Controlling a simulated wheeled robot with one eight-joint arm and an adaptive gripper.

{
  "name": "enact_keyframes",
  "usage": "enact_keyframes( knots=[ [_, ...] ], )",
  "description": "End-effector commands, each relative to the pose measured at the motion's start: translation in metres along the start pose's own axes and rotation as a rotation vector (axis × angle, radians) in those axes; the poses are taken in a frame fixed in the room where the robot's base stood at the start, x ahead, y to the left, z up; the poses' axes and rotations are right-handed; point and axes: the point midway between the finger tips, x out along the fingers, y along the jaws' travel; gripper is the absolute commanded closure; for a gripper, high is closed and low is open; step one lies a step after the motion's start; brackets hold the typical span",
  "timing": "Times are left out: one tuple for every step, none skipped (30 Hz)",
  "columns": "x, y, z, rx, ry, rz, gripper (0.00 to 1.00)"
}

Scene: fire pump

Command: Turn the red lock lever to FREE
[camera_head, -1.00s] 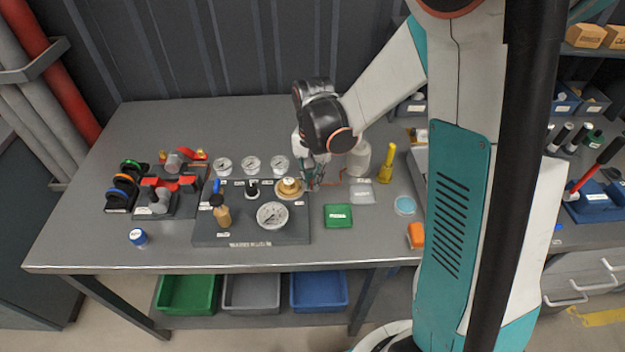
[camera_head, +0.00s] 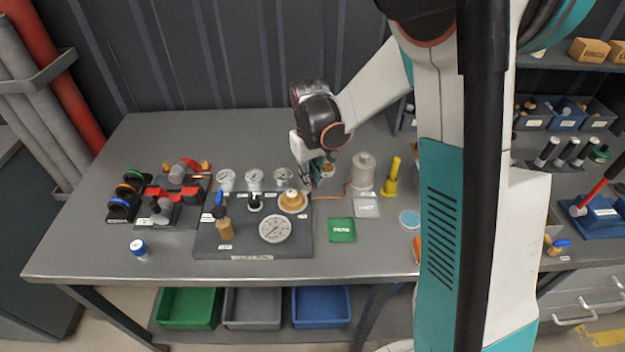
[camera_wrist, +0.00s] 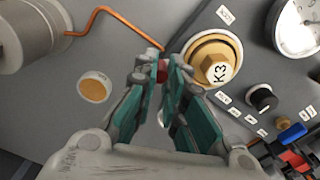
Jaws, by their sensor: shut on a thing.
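The red lock lever (camera_wrist: 162,71) shows as a small red piece between my fingertips in the wrist view; most of it is hidden by the fingers. My gripper (camera_wrist: 162,76) is shut on it, beside the brass hex cap marked K3 (camera_wrist: 211,62). In the head view my gripper (camera_head: 309,186) is over the right edge of the grey gauge panel (camera_head: 210,242), close to the brass cap (camera_head: 292,200). The lever cannot be made out there, and I cannot read a FREE mark in either view.
A grey cylinder (camera_head: 363,172) with a copper-coloured tube stands right of my gripper. The table's back left is clear.

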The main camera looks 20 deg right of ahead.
Motion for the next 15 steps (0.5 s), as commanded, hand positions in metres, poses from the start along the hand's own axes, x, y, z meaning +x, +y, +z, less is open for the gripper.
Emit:
enact_keyframes(
  knots=[
    [-0.0002, 0.0004, -0.0016, -0.015, 0.001, 0.002, 1.00],
    [-0.0002, 0.0003, -0.0021, -0.024, 0.001, 0.002, 1.00],
    [-0.0002, 0.0001, -0.0027, -0.034, 0.001, 0.002, 1.00],
    [-0.0002, -0.0001, -0.0031, -0.041, 0.001, 0.002, 1.00],
    [-0.0003, -0.0002, -0.0034, -0.047, 0.001, 0.002, 1.00],
    [-0.0003, -0.0003, -0.0039, -0.053, 0.001, 0.002, 1.00],
    [-0.0003, -0.0004, -0.0041, -0.057, 0.001, 0.002, 1.00],
    [-0.0004, -0.0005, -0.0044, -0.060, 0.001, 0.002, 1.00],
    [-0.0004, -0.0006, -0.0047, -0.063, 0.002, 0.002, 1.00],
    [-0.0004, -0.0006, -0.0049, -0.064, 0.002, 0.002, 1.00],
    [-0.0005, -0.0006, -0.0050, -0.065, 0.002, 0.002, 1.00],
    [-0.0005, -0.0007, -0.0052, -0.066, 0.002, 0.002, 1.00],
    [-0.0006, -0.0007, -0.0053, -0.067, 0.003, 0.002, 1.00],
    [-0.0006, -0.0008, -0.0054, -0.067, 0.003, 0.001, 1.00],
    [-0.0006, -0.0008, -0.0056, -0.067, 0.003, 0.001, 1.00]
  ],
)
